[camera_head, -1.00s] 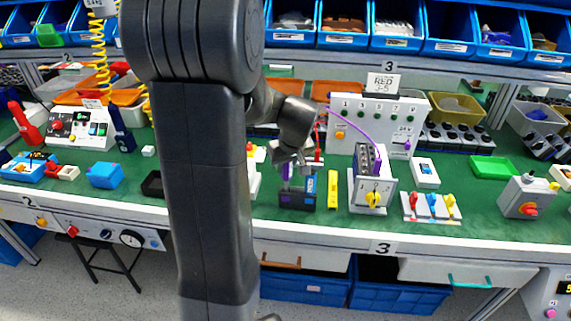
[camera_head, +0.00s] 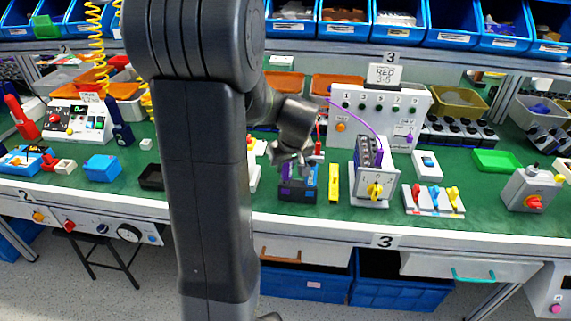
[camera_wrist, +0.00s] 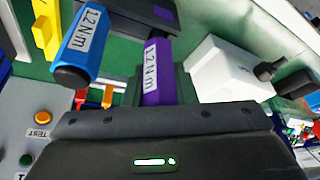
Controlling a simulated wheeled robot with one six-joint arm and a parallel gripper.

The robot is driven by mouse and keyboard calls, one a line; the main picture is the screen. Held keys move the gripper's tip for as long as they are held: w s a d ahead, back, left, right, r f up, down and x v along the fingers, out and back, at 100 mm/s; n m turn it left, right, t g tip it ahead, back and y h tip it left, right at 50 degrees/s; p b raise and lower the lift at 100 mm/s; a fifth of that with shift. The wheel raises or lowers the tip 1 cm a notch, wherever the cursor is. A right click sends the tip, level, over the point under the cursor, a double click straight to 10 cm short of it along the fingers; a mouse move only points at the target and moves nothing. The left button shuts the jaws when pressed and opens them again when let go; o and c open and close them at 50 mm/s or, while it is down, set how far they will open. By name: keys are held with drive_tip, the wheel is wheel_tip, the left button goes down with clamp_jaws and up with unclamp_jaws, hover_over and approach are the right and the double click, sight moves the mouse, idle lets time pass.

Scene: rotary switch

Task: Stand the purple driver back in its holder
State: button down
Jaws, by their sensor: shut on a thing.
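The purple driver (camera_wrist: 157,72), with a white 1.2 N·m label, is held in my gripper (camera_head: 287,160). In the head view only a little purple shows below the jaws. The dark holder (camera_head: 298,196) stands on the green bench right below the gripper; part of it shows at the top of the wrist view (camera_wrist: 152,16).
A yellow bar (camera_head: 333,183) lies just right of the holder. A grey box with a yellow rotary knob (camera_head: 375,190) stands further right. Behind is a white panel (camera_head: 385,112) with buttons. A black tray (camera_head: 151,177) is at the left.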

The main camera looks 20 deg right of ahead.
drive_tip(key=shift+f+b, duration=0.55)
drive_tip(key=shift+f, duration=0.2)
drive_tip(key=shift+f, duration=0.1)
drive_tip(key=c, duration=1.1)
unclamp_jaws()
drive_tip(key=v, duration=1.4)
drive_tip(key=shift+p, duration=0.45)
